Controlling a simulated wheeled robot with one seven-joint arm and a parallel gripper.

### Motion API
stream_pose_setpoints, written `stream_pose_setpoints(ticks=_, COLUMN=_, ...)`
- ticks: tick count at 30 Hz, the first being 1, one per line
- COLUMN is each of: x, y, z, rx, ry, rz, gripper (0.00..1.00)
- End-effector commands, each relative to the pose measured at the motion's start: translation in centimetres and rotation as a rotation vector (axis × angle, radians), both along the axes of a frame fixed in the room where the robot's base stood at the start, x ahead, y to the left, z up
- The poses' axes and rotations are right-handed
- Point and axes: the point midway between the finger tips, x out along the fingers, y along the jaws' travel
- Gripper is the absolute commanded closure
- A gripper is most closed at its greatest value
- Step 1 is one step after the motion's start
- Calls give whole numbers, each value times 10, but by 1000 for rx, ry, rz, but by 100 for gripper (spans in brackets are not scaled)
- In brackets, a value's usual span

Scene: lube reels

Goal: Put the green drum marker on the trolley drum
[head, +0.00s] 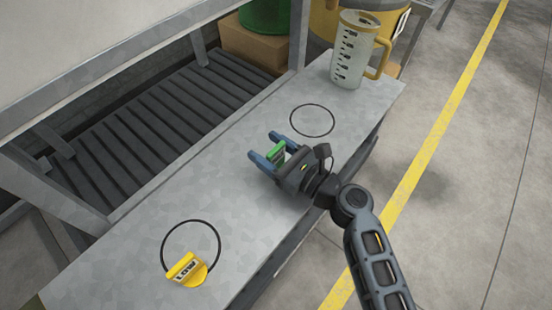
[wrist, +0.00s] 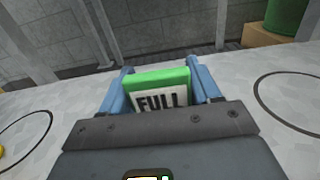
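The green drum marker (head: 277,151) has a white face reading "FULL" and sits between the blue fingers of my gripper (head: 270,149). In the wrist view, the marker (wrist: 160,88) fills the gap between both fingers, which appear shut on it. Its lower part is hidden by the gripper body. My gripper is low over the grey bench (head: 135,225), between two black circles; clearance beneath it is unclear. At the top, a green drum (head: 264,15) and a yellow drum (head: 323,22) are partly cut off. I cannot tell which is the trolley drum.
A yellow "LOW" marker (head: 185,269) sits at the near circle's lower edge. The far circle (head: 312,120) is empty. A clear measuring jug (head: 352,60) with a yellow handle stands at the bench's far end. A dark roller rack (head: 130,140) lies left.

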Motion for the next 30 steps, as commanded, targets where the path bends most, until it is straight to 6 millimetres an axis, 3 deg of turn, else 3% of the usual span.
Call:
stream_pose_setpoints(ticks=10, x=0, y=0, z=0, rx=0, ry=0, rz=0, gripper=73)
stream_pose_setpoints(ticks=20, x=0, y=0, z=8, rx=-1, ry=-1, rz=0, gripper=73)
stream_pose_setpoints(ticks=26, x=0, y=0, z=36, rx=0, ry=-2, rz=-1, gripper=73)
stream_pose_setpoints(ticks=30, x=0, y=-1, z=74, rx=1, ry=-4, rz=-2, gripper=73)
